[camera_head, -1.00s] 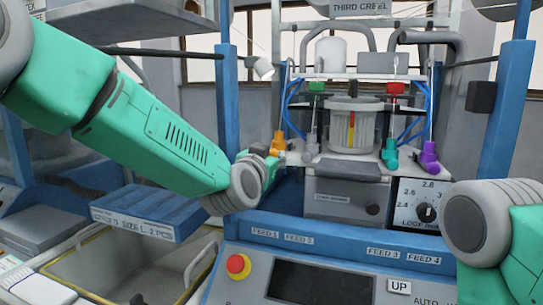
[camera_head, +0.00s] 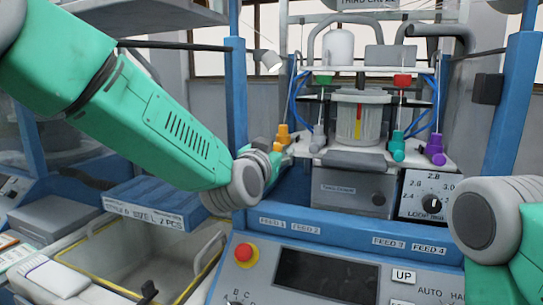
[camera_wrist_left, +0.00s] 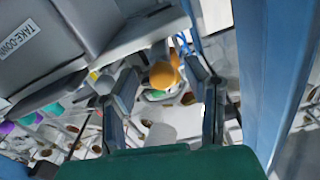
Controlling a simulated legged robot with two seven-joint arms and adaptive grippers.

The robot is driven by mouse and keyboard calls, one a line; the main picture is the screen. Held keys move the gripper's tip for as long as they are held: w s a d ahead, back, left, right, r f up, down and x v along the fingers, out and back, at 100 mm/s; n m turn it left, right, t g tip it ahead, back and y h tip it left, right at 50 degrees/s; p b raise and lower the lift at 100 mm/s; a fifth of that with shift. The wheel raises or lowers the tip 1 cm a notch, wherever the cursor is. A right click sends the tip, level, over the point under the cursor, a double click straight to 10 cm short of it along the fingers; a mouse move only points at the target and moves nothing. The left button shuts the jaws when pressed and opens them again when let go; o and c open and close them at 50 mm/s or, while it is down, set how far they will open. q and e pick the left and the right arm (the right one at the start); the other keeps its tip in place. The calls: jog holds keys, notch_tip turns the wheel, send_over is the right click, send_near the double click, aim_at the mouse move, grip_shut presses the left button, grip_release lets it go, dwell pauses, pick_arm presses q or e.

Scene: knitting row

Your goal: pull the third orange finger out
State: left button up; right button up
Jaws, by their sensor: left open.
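One orange finger (camera_head: 282,137) stands at the left end of the white plate on the knitting machine; I see no other orange one clearly. Its rounded orange end (camera_wrist_left: 165,74) also shows in the left wrist view. My left gripper (camera_head: 279,160) is beside it, at the plate's left edge. In the wrist view the left gripper's jaws (camera_wrist_left: 163,92) are apart, with the orange end between them near the tips. I cannot tell whether they touch it. A grey finger (camera_head: 318,142), a teal finger (camera_head: 397,147) and a purple finger (camera_head: 436,150) stand further right. My right gripper is out of frame.
A ribbed cylinder (camera_head: 350,125) stands behind the fingers. Blue posts (camera_head: 238,90) flank the machine. An open bin (camera_head: 100,265) is at lower left.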

pick_arm(q)
jog(key=v, duration=1.1)
jog(key=shift+s, duration=0.35)
